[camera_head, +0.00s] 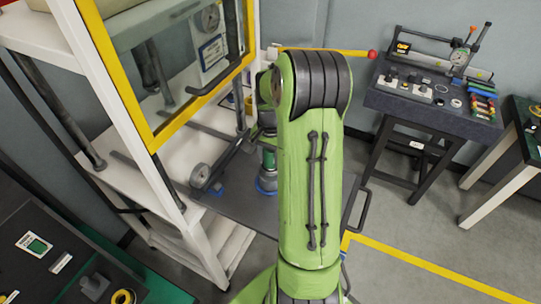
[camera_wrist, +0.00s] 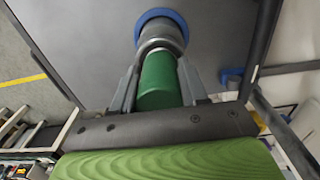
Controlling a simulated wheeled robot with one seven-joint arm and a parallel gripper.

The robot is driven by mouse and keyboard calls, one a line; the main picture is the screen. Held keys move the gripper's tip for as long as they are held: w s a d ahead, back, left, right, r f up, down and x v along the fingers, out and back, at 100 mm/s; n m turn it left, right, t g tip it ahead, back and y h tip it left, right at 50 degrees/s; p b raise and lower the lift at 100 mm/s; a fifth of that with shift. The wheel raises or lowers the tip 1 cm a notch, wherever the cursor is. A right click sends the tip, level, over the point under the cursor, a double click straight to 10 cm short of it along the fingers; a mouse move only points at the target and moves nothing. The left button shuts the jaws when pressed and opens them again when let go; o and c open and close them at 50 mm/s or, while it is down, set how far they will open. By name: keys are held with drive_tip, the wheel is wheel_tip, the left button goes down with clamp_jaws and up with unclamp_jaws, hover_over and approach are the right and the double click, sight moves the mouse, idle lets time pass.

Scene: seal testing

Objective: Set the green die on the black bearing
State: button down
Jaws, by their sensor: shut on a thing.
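In the wrist view, my gripper (camera_wrist: 160,66) is shut on the green die (camera_wrist: 158,85), a smooth green cylinder between the two grey fingers. Just beyond the die's far end is the black bearing (camera_wrist: 163,33), a dark grey cylinder with a lighter rim, standing in a blue ring (camera_wrist: 150,16). The die lines up closely with it, but I cannot tell whether they touch. In the head view, the green die (camera_head: 268,159) shows above the blue ring (camera_head: 266,187), partly hidden by my green arm, which also covers most of my gripper.
The blue ring rests on a grey plate (camera_head: 232,203) with a dark handle at its right. A white frame with a yellow-edged clear door (camera_head: 150,130) rises close at left. A dark bench (camera_head: 425,100) with small parts stands right.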

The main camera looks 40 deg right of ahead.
drive_tip(key=shift+f+b, duration=0.3)
drive_tip(key=c, duration=0.9)
unclamp_jaws()
drive_tip(key=o, duration=0.6)
drive_tip(key=shift+c, duration=0.2)
drive_tip(key=shift+r, duration=0.15)
wheel_tip(320, 180, up, 10)
drive_tip(key=p, duration=0.7)
drive_tip(key=shift+p, duration=0.4)
drive_tip(key=shift+f, duration=0.4)
